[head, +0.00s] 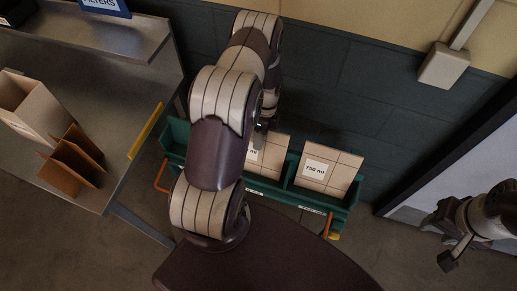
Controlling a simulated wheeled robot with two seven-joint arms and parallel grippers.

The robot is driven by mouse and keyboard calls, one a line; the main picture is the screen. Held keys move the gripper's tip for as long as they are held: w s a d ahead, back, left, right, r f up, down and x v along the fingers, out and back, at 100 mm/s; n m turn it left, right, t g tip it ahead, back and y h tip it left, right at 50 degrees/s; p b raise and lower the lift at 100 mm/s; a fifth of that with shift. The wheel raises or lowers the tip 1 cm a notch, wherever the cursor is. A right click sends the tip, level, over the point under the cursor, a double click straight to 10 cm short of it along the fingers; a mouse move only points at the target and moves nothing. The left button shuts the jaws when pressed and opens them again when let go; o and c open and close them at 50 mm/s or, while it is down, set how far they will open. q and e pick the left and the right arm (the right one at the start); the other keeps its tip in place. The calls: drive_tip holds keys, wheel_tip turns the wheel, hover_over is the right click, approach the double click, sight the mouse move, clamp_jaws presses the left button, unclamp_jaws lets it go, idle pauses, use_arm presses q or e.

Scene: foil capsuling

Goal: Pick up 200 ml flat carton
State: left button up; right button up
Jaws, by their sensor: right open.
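A green rack (283,189) against the dark wall holds flat cartons in compartments. The right compartment holds tan flat cartons (338,165) with a label reading 750 ml. The compartment left of it holds tan flat cartons (274,152); their label is partly hidden by my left arm, and only "ml" shows. I cannot read a 200 ml label. My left gripper (261,130) is mostly hidden behind its own arm, at the top of these partly hidden cartons; its jaws cannot be made out. My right gripper (447,257) is open at the far right, away from the rack.
A grey metal table (95,190) on the left bears an open tan box (28,103) and a brown cardboard divider (72,158). A shelf (100,38) above holds a blue FILTERS box (106,7). A wall box (445,66) and a pale door panel (450,160) are at the right.

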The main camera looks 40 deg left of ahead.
use_arm(q)
clamp_jaws()
idle(1.4)
